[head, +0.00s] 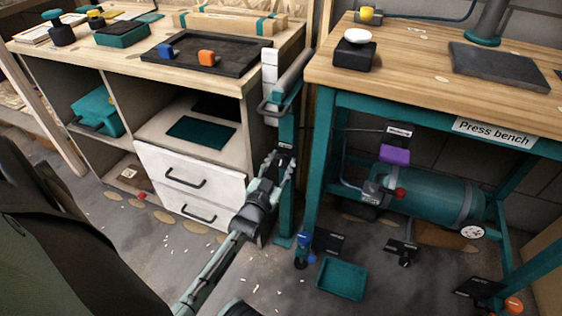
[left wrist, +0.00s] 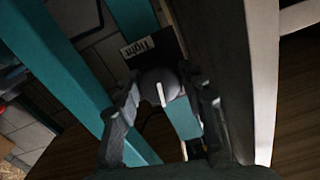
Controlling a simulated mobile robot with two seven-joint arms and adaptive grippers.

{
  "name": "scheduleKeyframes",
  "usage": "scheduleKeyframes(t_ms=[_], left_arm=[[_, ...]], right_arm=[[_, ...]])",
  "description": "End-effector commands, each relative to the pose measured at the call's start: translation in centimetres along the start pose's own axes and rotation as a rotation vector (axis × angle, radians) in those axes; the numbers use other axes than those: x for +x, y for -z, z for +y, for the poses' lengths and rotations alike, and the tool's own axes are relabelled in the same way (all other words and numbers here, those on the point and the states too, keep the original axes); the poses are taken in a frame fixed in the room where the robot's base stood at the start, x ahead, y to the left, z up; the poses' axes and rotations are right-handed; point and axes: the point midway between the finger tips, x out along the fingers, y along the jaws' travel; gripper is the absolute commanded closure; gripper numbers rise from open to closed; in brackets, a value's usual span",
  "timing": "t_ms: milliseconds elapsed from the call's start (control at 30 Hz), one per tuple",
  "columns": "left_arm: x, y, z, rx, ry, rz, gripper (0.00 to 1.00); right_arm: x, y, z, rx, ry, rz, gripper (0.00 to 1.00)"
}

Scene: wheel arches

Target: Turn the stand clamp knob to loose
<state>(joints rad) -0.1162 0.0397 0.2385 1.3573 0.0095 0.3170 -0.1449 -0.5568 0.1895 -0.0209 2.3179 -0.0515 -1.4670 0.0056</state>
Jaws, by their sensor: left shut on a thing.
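The stand (head: 287,205) is a teal post with a roller on top, between the drawer cabinet and the press bench. My left gripper (head: 277,168) reaches its upper part, just below a small dark label plate. In the left wrist view the stand clamp knob (left wrist: 160,86) is a dark round knob with a white pointer line. My left gripper's fingers (left wrist: 162,98) are shut on it, one on each side. A label reading "Tight" (left wrist: 138,47) is beside the knob. In the head view the gripper hides the knob. My right gripper is not in view.
The drawer cabinet (head: 190,165) stands close on the left of the stand. The press bench (head: 420,75) stands close on the right, with a teal tank (head: 430,195) under it. A teal tray (head: 342,278) lies on the floor in front.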

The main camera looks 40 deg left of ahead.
Motion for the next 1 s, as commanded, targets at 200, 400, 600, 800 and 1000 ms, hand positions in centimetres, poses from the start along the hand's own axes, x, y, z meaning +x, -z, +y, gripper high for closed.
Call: scheduleKeyframes(t_ms=[200, 400, 600, 800, 1000], left_arm=[[-0.02, -0.04, 0.02, -0.009, 0.0, 0.0, 0.89], [-0.02, -0.04, 0.02, -0.008, 0.0, 0.0, 0.89], [-0.02, -0.03, 0.01, -0.008, 0.0, 0.0, 0.39], [-0.01, -0.02, 0.01, -0.007, 0.0, 0.0, 0.39], [-0.78, -0.1, 0.02, -0.007, 0.0, -0.002, 0.39]], right_arm=[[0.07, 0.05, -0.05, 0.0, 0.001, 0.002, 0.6], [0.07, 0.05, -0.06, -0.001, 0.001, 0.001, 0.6], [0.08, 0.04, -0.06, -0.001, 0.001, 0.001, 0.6], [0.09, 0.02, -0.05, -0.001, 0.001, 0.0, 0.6], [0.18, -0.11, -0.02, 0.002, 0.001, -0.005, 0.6]])
